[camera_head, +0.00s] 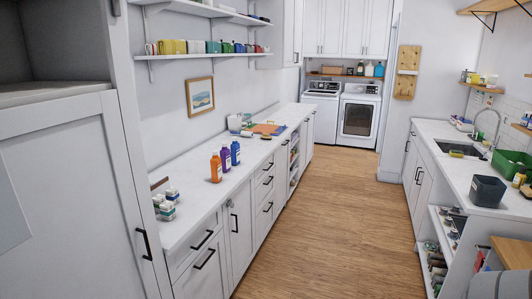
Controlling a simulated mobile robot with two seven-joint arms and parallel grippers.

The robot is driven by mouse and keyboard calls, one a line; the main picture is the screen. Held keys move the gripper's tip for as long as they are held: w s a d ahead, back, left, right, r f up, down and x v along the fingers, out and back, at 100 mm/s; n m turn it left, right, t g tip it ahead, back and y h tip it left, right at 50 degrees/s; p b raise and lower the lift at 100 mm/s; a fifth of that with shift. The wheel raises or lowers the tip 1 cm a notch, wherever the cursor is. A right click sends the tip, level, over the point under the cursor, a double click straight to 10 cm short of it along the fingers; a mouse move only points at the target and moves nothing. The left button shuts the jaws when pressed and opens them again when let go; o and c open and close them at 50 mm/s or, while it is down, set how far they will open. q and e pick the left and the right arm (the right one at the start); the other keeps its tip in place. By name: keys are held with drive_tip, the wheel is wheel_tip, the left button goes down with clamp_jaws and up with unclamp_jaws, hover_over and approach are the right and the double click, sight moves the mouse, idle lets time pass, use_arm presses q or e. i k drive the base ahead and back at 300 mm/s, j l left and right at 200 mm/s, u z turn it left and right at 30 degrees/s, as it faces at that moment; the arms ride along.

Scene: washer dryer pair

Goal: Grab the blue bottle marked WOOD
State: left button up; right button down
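A blue bottle (235,154) stands upright on the white left counter (190,205), near its front edge. It is the farthest of three bottles in a close row. A purple bottle (225,159) stands just nearer, and an orange bottle (215,169) is nearest. The bottles carry pale labels, but the lettering is too small to read. Neither of my grippers is in view.
Small jars (166,203) stand at the near end of the left counter. A wooden floor aisle (310,220) runs clear between the counters. The right counter holds a dark bin (487,190) and a green basket (510,164). A tall grey cabinet (75,190) fills the near left.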

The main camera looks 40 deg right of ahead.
sight(235, 147)
drive_tip(key=z, duration=1.2)
drive_tip(key=i+u, duration=0.1)
drive_tip(key=u, duration=0.4)
drive_tip(key=i+l+u, duration=0.1)
drive_tip(key=u, duration=0.4)
drive_tip(key=l+u, duration=0.2)
drive_tip(key=u, duration=0.3)
drive_tip(key=i+l+u, duration=0.1)
drive_tip(key=l+u, duration=0.2)
drive_tip(key=l, duration=0.2)
drive_tip(key=l+u, duration=0.25)
drive_tip(key=l, duration=2.4)
drive_tip(key=l+u, duration=0.1)
drive_tip(key=l, duration=0.95)
drive_tip(key=l+u, duration=0.1)
drive_tip(key=l, duration=1)
drive_tip(key=k, duration=0.05)
